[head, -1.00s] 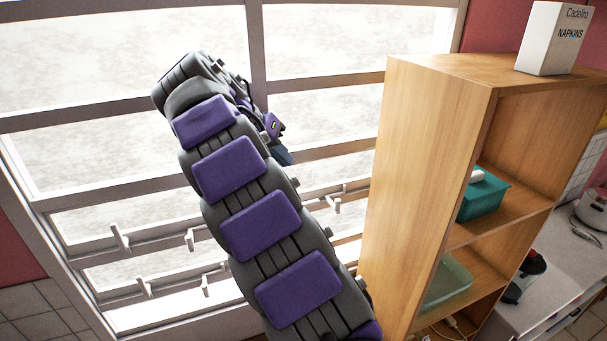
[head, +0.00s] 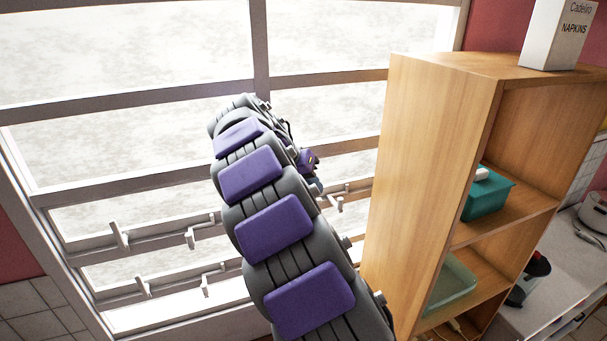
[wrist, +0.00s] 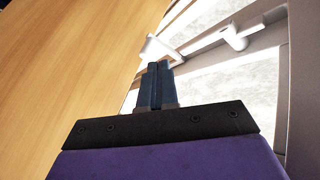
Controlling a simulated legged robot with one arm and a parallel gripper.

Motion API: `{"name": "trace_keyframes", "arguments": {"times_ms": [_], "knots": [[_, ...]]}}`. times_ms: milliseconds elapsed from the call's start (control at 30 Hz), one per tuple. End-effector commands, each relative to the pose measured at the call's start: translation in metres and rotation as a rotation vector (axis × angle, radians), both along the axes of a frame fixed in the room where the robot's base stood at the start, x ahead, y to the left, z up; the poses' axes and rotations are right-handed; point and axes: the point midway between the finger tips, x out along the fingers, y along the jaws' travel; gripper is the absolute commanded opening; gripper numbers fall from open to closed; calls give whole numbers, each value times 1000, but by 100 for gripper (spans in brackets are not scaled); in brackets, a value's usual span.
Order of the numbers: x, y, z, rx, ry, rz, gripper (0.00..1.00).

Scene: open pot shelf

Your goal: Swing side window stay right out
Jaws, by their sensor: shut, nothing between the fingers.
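The window (head: 150,187) has white stays on its lower rails. A right-hand stay (head: 336,202) shows close to the wooden shelf in the head view. In the wrist view a white stay (wrist: 158,48) lies just beyond my fingertips, and a white peg (wrist: 235,38) stands on the rail to its right. My gripper (wrist: 158,68) is shut and empty, its dark blue fingers together. I cannot tell whether the tips touch the stay. In the head view my gripper (head: 317,188) is small and partly hidden by my arm, just left of the right-hand stay.
The wooden shelf (head: 425,180) stands close to the right of my gripper; its side panel fills the left of the wrist view. Another stay (head: 190,237) shows further left.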

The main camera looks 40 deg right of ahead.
Motion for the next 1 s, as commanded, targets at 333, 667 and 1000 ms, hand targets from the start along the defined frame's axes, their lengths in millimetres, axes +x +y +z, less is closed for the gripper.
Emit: {"name": "trace_keyframes", "arguments": {"times_ms": [333,667,1000], "knots": [[-7,-32,-43,1,0,0,0],[-7,-39,-52,0,-2,2,0],[-9,-39,-52,0,-1,11,0]]}}
